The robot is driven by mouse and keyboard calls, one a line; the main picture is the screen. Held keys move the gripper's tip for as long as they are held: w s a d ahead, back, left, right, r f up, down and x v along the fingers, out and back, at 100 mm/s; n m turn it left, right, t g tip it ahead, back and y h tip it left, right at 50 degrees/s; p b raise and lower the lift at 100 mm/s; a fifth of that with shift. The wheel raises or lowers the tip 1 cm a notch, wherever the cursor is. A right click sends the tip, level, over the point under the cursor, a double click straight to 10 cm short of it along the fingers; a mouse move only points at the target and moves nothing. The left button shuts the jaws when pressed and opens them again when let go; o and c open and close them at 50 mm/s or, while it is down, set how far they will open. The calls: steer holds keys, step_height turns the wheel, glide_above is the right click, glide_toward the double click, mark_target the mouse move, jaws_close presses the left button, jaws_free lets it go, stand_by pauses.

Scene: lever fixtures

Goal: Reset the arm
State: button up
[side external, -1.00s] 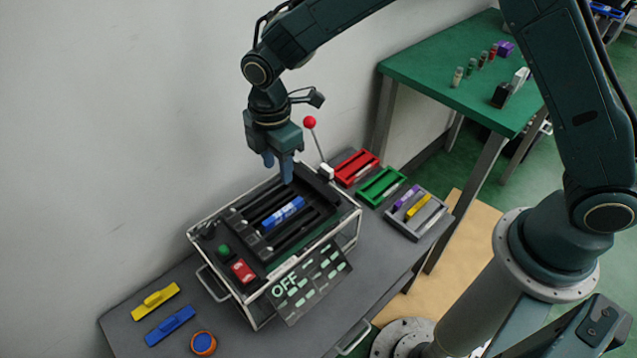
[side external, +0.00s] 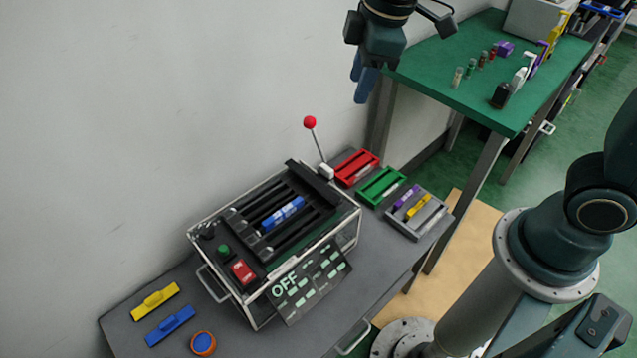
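My gripper (side external: 365,80) hangs at the top middle of the side external view, well above and to the right of the lever fixture (side external: 290,215). Its blue fingers point down with nothing seen between them. The fingers overlap in this view, so the gap between them is unclear. My forearm is mostly out of the frame at the top.
The slotted fixture holds a blue bar (side external: 283,213) and has a red-knobbed lever (side external: 310,123) and an "OFF" panel (side external: 308,284). Red (side external: 356,167), green (side external: 381,186) and grey (side external: 417,213) trays stand to its right. A green table (side external: 440,75) with small items stands behind.

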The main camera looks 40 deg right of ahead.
steer(key=s+d+r+m+t, duration=0.1)
steer(key=s+d+m, duration=0.3)
steer(key=s, duration=0.5)
steer(key=s+d+r+m+t, duration=0.2)
steer(key=s+d+m, duration=0.3)
steer(key=s, duration=0.4)
steer(key=shift+r+m+h, duration=0.3)
steer(key=shift+r+m, duration=0.2)
steer(key=shift+r, duration=0.1)
